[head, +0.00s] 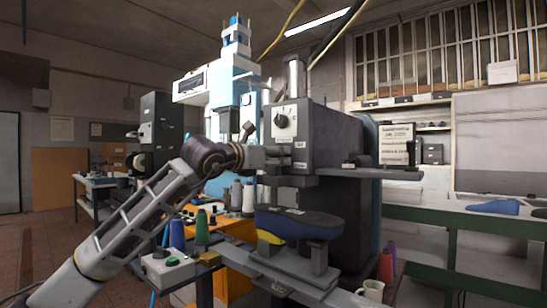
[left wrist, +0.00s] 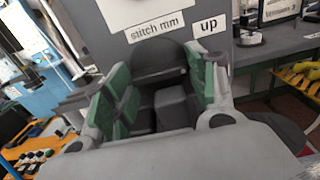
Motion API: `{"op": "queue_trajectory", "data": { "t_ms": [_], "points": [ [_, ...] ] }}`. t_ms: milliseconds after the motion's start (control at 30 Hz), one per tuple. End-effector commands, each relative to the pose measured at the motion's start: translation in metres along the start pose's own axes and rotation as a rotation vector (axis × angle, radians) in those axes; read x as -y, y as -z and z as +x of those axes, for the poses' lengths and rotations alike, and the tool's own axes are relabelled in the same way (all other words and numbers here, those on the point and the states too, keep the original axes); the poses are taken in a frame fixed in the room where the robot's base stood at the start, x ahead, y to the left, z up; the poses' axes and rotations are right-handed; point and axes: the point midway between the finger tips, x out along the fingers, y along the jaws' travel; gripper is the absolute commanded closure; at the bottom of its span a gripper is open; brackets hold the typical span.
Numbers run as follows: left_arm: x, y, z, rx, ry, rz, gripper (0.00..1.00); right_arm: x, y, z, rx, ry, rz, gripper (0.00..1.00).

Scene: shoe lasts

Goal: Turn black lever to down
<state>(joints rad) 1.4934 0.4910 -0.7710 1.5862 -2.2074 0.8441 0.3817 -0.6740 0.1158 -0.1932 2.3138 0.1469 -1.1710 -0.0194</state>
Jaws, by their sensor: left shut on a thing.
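The black lever (left wrist: 160,62) shows in the left wrist view as a dark rounded piece on the grey machine face, between my green-padded fingers. A "stitch mm" label (left wrist: 155,27) and an "up" label (left wrist: 209,27) are above it. My left gripper (left wrist: 158,82) is shut on the lever. In the head view my left gripper (head: 262,156) reaches the front of the dark machine (head: 338,135), below its round dial (head: 281,120). The gripper mostly hides the lever there, so I cannot tell its exact angle. My right gripper is not in view.
A blue and yellow shoe last (head: 300,223) sits under the machine head. Thread cones (head: 202,227) and a control box (head: 168,267) are below my left arm. A white mug (head: 371,290) and a green bench (head: 470,222) are at right.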

Motion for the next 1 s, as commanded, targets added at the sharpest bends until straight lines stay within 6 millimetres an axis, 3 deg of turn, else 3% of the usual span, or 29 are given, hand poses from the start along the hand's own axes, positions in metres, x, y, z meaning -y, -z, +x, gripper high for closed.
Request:
{"op": "queue_trajectory", "data": {
  "t_ms": [167,200,367,767,1000],
  "points": [
    [0.000,0.001,0.000,-0.001,-0.001,-0.001,0.67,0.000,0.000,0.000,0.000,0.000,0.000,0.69],
    [0.000,0.001,0.000,-0.001,-0.001,-0.001,0.41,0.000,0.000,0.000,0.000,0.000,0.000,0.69],
    [0.000,0.001,0.000,-0.001,-0.001,-0.001,0.21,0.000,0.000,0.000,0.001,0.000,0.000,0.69],
    [0.000,0.000,-0.001,0.000,0.000,-0.001,0.21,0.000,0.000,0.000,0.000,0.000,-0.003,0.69],
    [-0.001,0.000,-0.011,0.000,-0.001,-0.002,0.21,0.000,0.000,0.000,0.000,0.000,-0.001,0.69]
  ]
}}
